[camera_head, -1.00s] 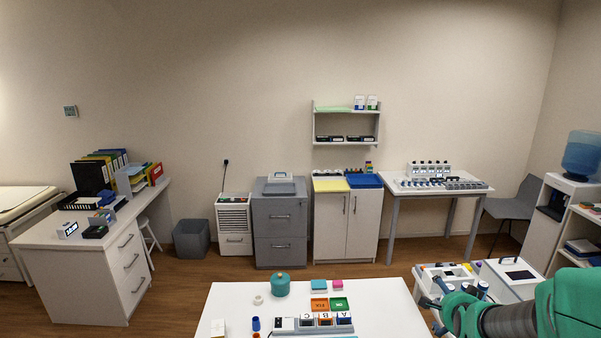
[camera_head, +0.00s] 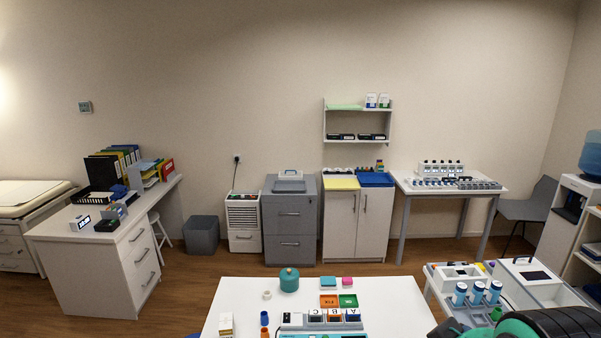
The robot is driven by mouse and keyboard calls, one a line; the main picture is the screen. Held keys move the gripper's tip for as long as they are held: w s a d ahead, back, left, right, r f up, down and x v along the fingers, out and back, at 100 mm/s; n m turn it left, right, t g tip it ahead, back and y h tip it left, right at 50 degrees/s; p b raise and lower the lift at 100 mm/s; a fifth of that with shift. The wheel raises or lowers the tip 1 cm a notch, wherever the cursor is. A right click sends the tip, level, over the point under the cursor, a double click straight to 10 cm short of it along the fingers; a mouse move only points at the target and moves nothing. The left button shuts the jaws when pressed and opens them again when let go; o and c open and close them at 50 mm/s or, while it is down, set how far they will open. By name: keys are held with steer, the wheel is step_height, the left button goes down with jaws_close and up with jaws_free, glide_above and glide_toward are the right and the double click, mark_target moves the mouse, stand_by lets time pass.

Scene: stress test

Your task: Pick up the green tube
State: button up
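I cannot pick out a green tube for certain. On the white table (camera_head: 240,297) in front stands a round teal container (camera_head: 289,280), with small blue (camera_head: 264,318) and orange (camera_head: 265,332) cylinders nearby. My arm enters at the bottom right corner, dark with a green edge. My gripper's fingers do not show.
Behind are cabinets (camera_head: 290,225) and a side table (camera_head: 440,190). Wooden floor lies open between.

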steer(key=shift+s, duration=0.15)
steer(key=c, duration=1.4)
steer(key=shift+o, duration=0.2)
